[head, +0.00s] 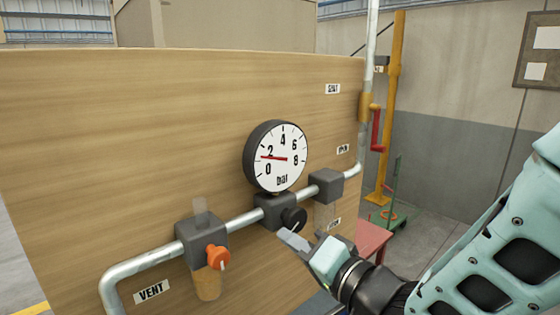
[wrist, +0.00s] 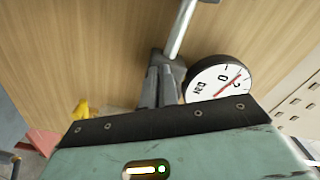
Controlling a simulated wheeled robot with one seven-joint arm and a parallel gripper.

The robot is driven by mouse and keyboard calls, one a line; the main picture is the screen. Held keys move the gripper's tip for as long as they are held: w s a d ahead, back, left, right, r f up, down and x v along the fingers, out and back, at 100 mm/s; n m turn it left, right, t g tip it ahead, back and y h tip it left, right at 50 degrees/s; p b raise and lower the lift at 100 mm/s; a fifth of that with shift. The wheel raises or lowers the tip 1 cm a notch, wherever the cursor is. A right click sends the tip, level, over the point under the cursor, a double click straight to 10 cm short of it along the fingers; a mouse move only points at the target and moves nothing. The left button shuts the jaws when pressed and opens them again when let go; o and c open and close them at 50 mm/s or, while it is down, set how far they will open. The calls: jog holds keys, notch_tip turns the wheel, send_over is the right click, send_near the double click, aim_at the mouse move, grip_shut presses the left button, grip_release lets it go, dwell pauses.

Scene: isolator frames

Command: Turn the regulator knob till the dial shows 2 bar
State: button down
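The round pressure dial (head: 285,172) is on the panel's pipe in the head view. Its red needle points left, between 0 and 2, below the 2. The dial also shows tilted in the wrist view (wrist: 210,82). The black regulator knob (head: 294,218) is on the front of a dark block (head: 270,211) below the dial. My gripper (head: 304,237) is just below and in front of the knob, its two fingertips apart and nothing seen between them. In the wrist view the fingers (wrist: 159,82) point at the block, and the knob is hidden.
An orange knob (head: 217,257) is on a second block to the left, above the VENT label (head: 151,291). Another grey block (head: 326,186) is on the pipe to the right. A red lever (head: 376,130) is on the upright pipe. A red table (head: 373,240) is behind my arm.

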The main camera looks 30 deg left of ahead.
jog(key=shift+w+r, duration=0.1)
jog(key=shift+r, duration=0.3)
jog(key=shift+f+b, duration=0.1)
jog(key=shift+b, duration=0.3)
jog(key=s+b+v, duration=0.1)
jog(key=b+v, duration=0.1)
jog(key=v, duration=0.4)
jog(key=shift+a+f, duration=0.15)
jog(key=shift+a, duration=0.05)
